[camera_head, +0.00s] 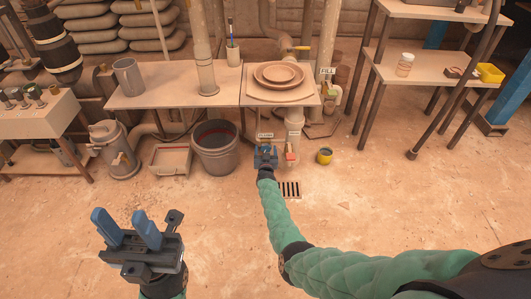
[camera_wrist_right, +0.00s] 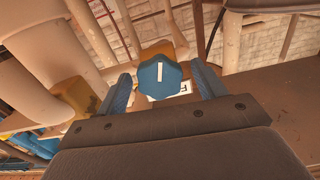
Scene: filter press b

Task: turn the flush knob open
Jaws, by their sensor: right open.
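The flush knob is a blue, many-sided knob (camera_wrist_right: 160,76) with a white line standing nearly upright in the right wrist view. A white label (camera_wrist_right: 183,88), partly hidden, shows behind it. My right gripper (camera_wrist_right: 162,85) is open, with one blue finger on each side of the knob and visible gaps between. In the head view my right gripper (camera_head: 265,154) is below a small label under the table's edge and hides the knob. My left gripper (camera_head: 128,228) is open and empty above the floor at lower left.
A red-handled fitting (camera_head: 291,156) is just right of my right gripper. A grey bucket (camera_head: 216,149) stands to its left, and a yellow cup (camera_head: 324,156) to its right. A floor drain (camera_head: 290,189) lies below. The table (camera_head: 160,88) is above and behind.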

